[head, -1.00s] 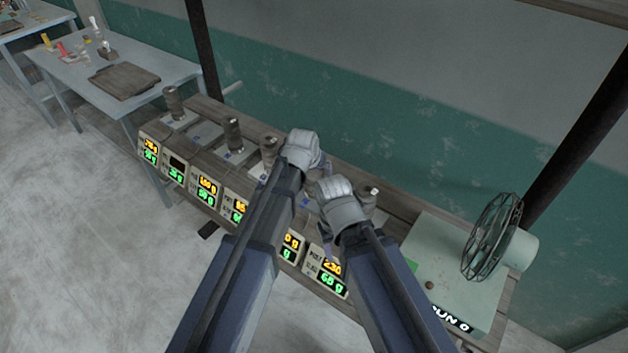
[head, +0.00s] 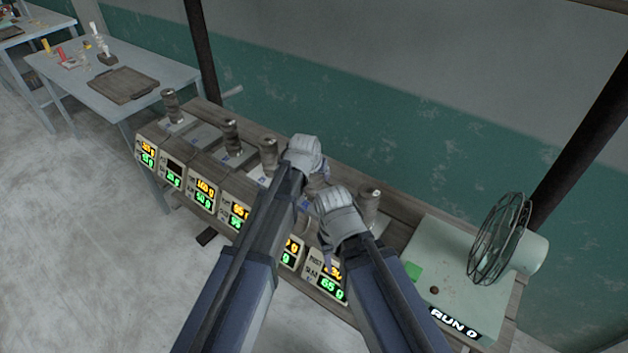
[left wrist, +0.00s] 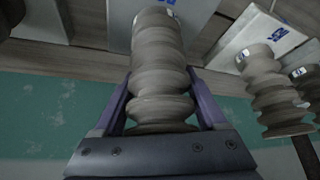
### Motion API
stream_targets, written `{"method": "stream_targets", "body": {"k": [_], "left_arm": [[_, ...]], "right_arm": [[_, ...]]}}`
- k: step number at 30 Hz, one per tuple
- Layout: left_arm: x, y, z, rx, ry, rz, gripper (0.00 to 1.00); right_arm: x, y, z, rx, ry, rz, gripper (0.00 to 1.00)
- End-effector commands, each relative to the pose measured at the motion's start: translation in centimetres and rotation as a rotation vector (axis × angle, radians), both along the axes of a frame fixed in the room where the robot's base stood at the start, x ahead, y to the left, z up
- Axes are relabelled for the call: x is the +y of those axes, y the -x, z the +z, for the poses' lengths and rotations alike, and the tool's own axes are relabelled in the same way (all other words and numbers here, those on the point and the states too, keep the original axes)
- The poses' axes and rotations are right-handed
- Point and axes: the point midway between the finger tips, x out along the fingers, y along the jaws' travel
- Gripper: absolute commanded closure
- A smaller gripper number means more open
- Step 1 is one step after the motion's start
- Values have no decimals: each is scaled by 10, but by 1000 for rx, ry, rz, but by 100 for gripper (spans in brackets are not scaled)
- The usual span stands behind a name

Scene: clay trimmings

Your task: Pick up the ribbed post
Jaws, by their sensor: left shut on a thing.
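A grey-brown ribbed post (left wrist: 158,60) stands between the two purple fingers of my left gripper (left wrist: 162,98) in the left wrist view. The fingers are shut on its sides. In the head view my left gripper (head: 318,168) is over the row of scales and mostly hides this post. I cannot tell whether its base touches the pale scale behind it. My right gripper (head: 333,225) is in front and to the right; its fingers are mostly hidden behind its wrist. Similar ribbed posts stand on other scales, one at the left end (head: 171,104) and one beside my right wrist (head: 369,203).
The scales stand in a row on a wooden bench, with lit displays (head: 203,195) along the front. A pale green box with a caged fan (head: 500,240) is at the right. A grey table (head: 165,72) stands at the back left. Another ribbed post (left wrist: 268,88) is close on the right in the wrist view.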

Motion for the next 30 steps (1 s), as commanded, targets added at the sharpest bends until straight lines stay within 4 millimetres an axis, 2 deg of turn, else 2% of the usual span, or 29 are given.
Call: {"method": "stream_targets", "body": {"k": [1, 14, 30], "left_arm": [[0, 0, 0, 0, 0, 0, 53], [0, 0, 0, 0, 0, 0, 100], [0, 0, 3, -1, 0, 0, 100]], "right_arm": [[0, 0, 0, 0, 0, 0, 50], [0, 0, 0, 0, 0, 0, 50], [0, 0, 3, 0, 0, 0, 50]]}}
